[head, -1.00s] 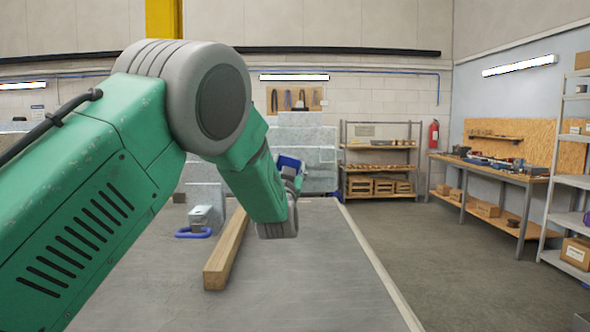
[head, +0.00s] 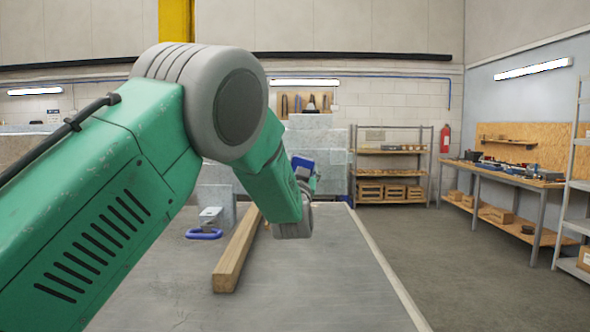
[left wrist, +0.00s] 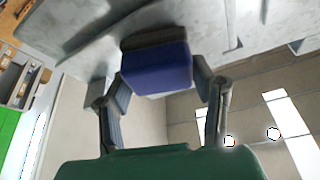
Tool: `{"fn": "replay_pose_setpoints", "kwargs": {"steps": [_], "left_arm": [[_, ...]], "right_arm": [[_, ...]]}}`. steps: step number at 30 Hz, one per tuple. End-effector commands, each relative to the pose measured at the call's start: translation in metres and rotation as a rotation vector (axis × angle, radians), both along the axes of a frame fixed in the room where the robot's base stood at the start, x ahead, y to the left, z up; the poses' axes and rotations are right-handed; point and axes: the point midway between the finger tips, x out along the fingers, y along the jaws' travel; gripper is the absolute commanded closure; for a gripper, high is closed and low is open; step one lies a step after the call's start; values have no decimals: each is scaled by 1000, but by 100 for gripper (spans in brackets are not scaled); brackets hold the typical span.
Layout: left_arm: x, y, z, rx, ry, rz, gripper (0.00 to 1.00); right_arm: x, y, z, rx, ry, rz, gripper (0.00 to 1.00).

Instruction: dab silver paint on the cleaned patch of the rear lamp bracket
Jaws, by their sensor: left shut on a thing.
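My left gripper (head: 305,176) is over the far part of the grey table, mostly hidden behind its own wrist in the head view. It is shut on a blue block-like thing with a dark top (left wrist: 156,66), held between both fingers in the left wrist view. The blue thing also shows in the head view (head: 303,162). I cannot tell whether it touches anything. Pale grey metal surfaces (left wrist: 240,35) lie beyond it in the left wrist view. I cannot make out the lamp bracket, its cleaned patch or any silver paint. My right gripper is not in view.
A wooden beam (head: 237,250) lies on the grey table (head: 310,290), left of my wrist. A grey object with a blue loop (head: 205,234) sits left of the beam. Grey metal blocks (head: 322,145) stand behind. The table's right part is clear.

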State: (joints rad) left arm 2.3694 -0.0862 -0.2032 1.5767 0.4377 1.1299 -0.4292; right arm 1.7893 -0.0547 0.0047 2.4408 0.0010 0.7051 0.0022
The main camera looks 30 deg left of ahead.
Motion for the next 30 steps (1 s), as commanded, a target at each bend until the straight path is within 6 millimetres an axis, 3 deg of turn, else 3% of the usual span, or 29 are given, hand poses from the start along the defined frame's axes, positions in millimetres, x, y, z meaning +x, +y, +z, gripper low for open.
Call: {"fn": "replay_pose_setpoints", "kwargs": {"steps": [19,30], "left_arm": [[19,-32,0,1,0,-1,73],[7,-17,-1,0,0,0,72]], "right_arm": [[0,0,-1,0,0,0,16],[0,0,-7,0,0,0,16]]}}
